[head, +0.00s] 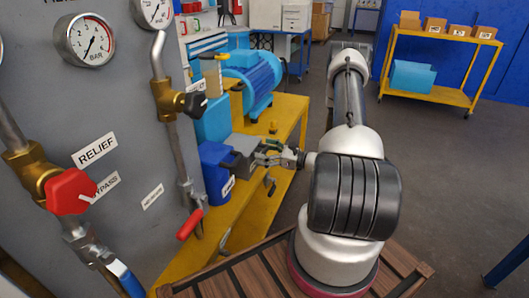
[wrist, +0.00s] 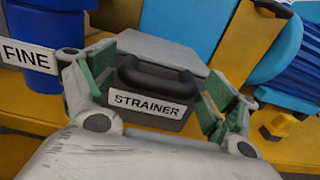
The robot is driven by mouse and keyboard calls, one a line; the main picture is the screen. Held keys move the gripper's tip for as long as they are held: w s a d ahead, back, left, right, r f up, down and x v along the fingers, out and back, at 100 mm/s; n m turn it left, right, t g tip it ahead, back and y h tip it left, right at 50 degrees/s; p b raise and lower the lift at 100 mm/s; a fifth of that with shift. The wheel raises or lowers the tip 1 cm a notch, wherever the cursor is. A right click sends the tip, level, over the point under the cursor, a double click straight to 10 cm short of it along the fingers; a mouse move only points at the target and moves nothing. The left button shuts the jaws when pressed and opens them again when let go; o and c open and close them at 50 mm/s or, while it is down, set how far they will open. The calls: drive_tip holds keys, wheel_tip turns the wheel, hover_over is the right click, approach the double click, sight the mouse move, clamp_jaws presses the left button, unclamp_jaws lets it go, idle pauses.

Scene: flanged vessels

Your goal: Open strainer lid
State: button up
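The strainer is a grey box (head: 240,146) beside a blue vessel in the head view. In the wrist view its pale grey top (wrist: 165,46) lies flat, and a dark handle (wrist: 158,78) stands above a white STRAINER label (wrist: 150,105). The top looks closed. My gripper (head: 268,153) is at the strainer's right side in the head view. In the wrist view my gripper (wrist: 158,85) is open, with one green-padded finger on each side of the handle. Whether the pads touch it, I cannot tell.
A blue vessel (head: 214,172) with a FINE label (wrist: 27,56) stands beside the strainer. A yellow bench (head: 285,125) carries a blue motor (head: 252,80). A grey panel (head: 60,120) with gauges, pipes and valves rises at left.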

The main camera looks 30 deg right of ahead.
sight(254, 146)
drive_tip(key=c, duration=0.9)
drive_tip(key=shift+r, duration=0.6)
drive_tip(key=w+a+r+g+h, duration=0.1)
drive_tip(key=r+g, duration=0.1)
drive_tip(key=r, duration=0.1)
drive_tip(key=w+r+g+h, duration=0.1)
drive_tip(key=r+g+h, duration=0.1)
drive_tip(key=r, duration=0.2)
drive_tip(key=w+a+r+g+h, duration=0.1)
drive_tip(key=r+g, duration=0.1)
drive_tip(key=r, duration=0.1)
drive_tip(key=shift+w+a+r+h, duration=0.2)
drive_tip(key=shift+a+r+h, duration=0.05)
drive_tip(key=shift+a+h, duration=0.15)
drive_tip(key=shift+c, duration=0.2)
drive_tip(key=w+a+r+g+h, duration=0.3)
drive_tip(key=w+a+r, duration=0.3)
drive_tip(key=w+a, duration=0.2)
drive_tip(key=shift+w+g, duration=0.8)
drive_tip(key=shift+w, duration=0.35)
drive_tip(key=o, duration=1.5)
drive_tip(key=shift+d, duration=0.1)
